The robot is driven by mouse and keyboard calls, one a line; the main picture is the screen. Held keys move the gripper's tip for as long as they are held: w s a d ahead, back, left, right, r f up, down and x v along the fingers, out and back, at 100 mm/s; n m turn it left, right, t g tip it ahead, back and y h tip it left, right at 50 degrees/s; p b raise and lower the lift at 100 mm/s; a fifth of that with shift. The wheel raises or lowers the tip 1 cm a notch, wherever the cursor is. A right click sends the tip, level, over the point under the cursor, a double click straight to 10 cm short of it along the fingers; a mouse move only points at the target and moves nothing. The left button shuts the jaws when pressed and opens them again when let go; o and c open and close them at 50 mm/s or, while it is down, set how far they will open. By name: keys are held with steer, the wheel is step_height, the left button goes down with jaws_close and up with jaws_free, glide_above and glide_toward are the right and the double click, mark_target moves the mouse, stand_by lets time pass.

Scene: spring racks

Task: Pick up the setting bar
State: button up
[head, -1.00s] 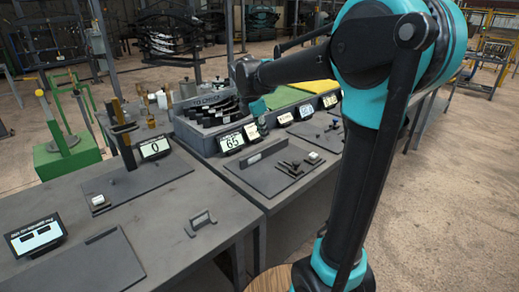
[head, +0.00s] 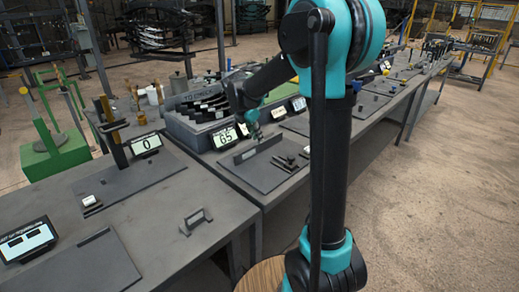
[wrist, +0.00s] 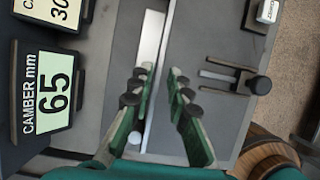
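The likely setting bar is a long, low grey bar (head: 258,148) on a dark plate on the bench, just right of the display reading 65. In the wrist view it appears as a pale grey strip (wrist: 152,38) running up the picture. My gripper (head: 253,122) hangs just above the bar in the head view. In the wrist view its two green fingers with dark pads (wrist: 160,88) are apart, with the strip running between them, nearer the left finger. Nothing is held. Part of the strip is hidden by the left finger, and I cannot tell the exact height gap.
The display reading 65 (wrist: 54,92) stands left of my gripper in the wrist view. Small dark rods with a round knob (wrist: 238,76) lie to the right, and a small white box (wrist: 268,11) above them. A grey handle-like bracket (head: 196,221) stands on the nearer bench.

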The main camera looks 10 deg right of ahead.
mark_target(258, 146)
steer(key=shift+x, duration=2.8)
steer(key=shift+w, duration=0.1)
jaws_close()
steer(key=shift+r, duration=0.1)
